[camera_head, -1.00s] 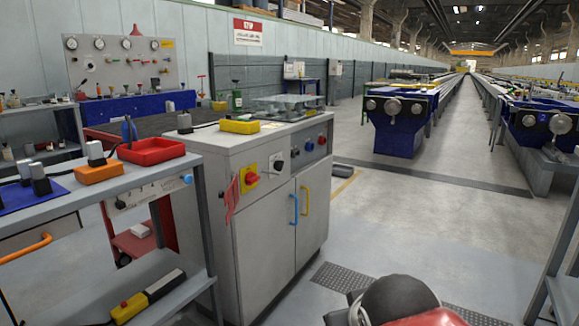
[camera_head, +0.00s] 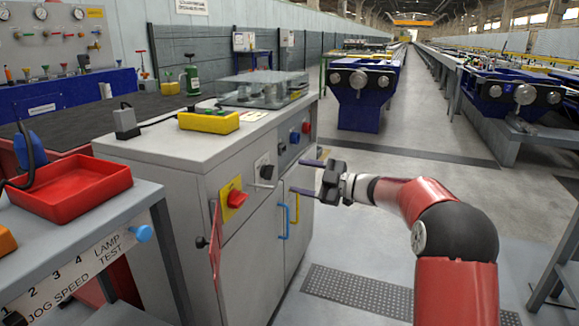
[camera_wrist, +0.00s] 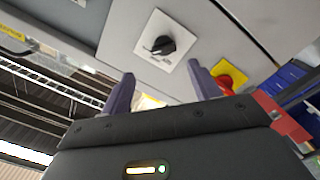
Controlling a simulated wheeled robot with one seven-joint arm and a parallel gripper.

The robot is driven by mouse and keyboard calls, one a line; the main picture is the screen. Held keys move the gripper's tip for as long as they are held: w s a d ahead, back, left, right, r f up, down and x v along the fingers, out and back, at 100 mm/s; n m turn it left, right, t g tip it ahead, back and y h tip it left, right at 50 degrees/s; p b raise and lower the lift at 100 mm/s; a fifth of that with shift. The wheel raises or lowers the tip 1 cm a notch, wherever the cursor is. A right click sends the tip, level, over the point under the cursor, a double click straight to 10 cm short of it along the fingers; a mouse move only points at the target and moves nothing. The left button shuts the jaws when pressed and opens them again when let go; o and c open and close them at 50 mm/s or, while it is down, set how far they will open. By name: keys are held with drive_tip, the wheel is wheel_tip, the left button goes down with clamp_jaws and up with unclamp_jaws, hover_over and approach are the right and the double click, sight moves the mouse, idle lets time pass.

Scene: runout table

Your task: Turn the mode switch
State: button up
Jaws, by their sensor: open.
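The mode switch, a black knob on a white plate (camera_head: 265,170), is on the front of the grey cabinet (camera_head: 175,190); it also shows in the wrist view (camera_wrist: 158,46). I take this knob for the mode switch, as its label is too small to read. My gripper (camera_head: 302,177) is open and empty, to the right of the knob and apart from the panel. In the wrist view its purple fingers (camera_wrist: 160,78) stand apart, with the knob beyond the gap between their tips.
A red rotary switch on a yellow plate (camera_head: 236,199) sits left of the knob. Blue (camera_head: 294,137) and red (camera_head: 305,127) buttons sit to its right. A red tray (camera_head: 68,190) lies on the shelf unit at left.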

sight(268, 172)
drive_tip(key=x, duration=0.8)
drive_tip(key=shift+s+f+g+p, duration=0.15)
drive_tip(key=shift+f+g+p, duration=0.15)
drive_tip(key=shift+c, duration=0.4)
drive_tip(key=c, duration=0.9)
